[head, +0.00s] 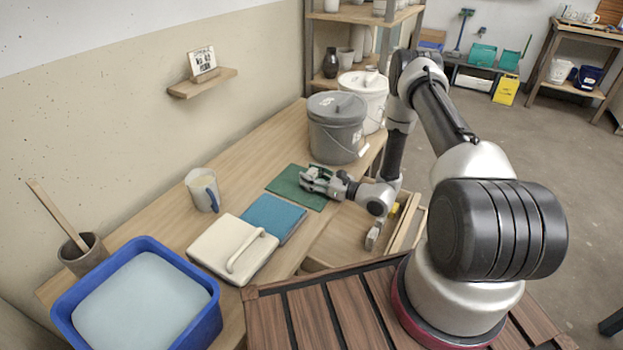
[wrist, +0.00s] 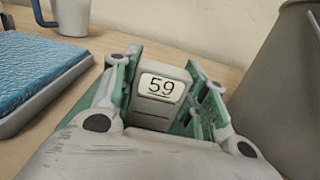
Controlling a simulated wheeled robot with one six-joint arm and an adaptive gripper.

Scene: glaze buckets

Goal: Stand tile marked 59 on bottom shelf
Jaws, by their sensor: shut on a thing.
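My gripper (head: 312,178) is low over the table in the head view, its fingers shut on a pale grey block (wrist: 155,112) with a white label reading 59, seen in the wrist view (wrist: 163,88). A flat green tile (head: 290,190) lies on the table under the gripper; only part of it shows past the fingers. Whether the block is joined to the green tile cannot be told. At the back, a wooden rack (head: 345,84) has a lower shelf with a dark vase and pale pots. A small wall shelf (head: 215,84) holds a little lettered sign (head: 203,62).
A grey lidded bucket (head: 336,130) stands close behind the gripper, with a white bucket (head: 368,92) beyond. A blue tile (head: 272,217), a white slab with a handle (head: 222,250), a mug (head: 201,190) and a blue basin (head: 204,305) lie to the left.

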